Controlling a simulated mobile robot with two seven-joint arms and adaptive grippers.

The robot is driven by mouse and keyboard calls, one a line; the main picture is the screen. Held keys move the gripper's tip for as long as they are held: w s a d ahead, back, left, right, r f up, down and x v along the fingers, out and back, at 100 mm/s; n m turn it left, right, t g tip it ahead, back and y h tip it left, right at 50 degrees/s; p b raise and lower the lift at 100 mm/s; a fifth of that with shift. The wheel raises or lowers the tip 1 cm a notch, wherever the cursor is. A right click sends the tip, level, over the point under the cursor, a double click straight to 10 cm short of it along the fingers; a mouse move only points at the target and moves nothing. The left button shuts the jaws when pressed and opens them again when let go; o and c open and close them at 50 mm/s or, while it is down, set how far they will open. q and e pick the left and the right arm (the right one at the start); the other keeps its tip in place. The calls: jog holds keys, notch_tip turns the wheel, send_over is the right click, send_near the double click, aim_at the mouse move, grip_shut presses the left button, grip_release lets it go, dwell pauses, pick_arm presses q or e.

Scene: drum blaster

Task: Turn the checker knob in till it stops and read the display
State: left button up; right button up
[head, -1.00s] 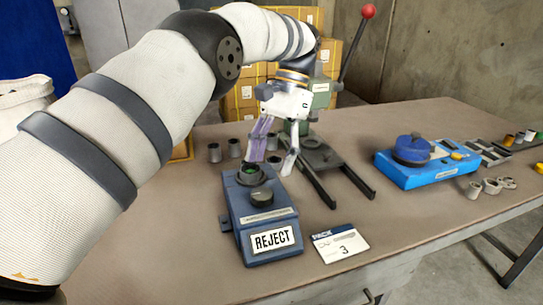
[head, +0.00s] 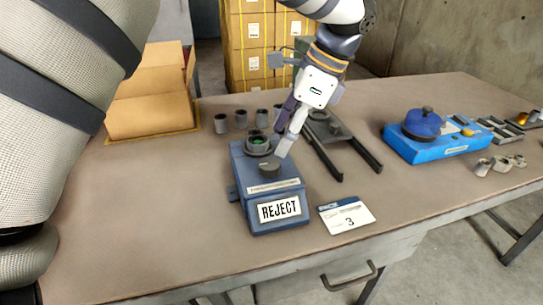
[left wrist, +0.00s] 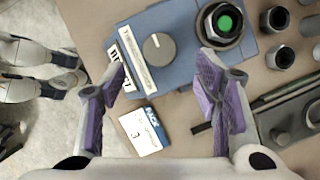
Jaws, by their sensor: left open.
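The checker (head: 240,180) is a blue box on the table in the head view, with a dark round knob (head: 270,169) on its sloping top. Behind the knob is a round socket (head: 258,144) with green inside. The display (head: 280,209) on the front reads REJECT. My left gripper (head: 286,128) is open above the socket and knob. In the left wrist view, the knob (left wrist: 157,46) shows between the spread purple fingers, apart from both, with its pale pointer line visible. A finger partly covers the display there.
A card marked 3 (head: 346,215) lies right of the checker. Several grey cylinders (head: 240,119) stand behind it, near a press base (head: 335,135). A blue device (head: 430,137) stands at the right. An open cardboard box (head: 150,110) is at the back left. The table's left front is clear.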

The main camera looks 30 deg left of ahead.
aim_at(269, 163)
pick_arm(q)
jog(key=x, duration=0.7)
jog(key=shift+c, duration=0.6)
jog(key=c, duration=1)
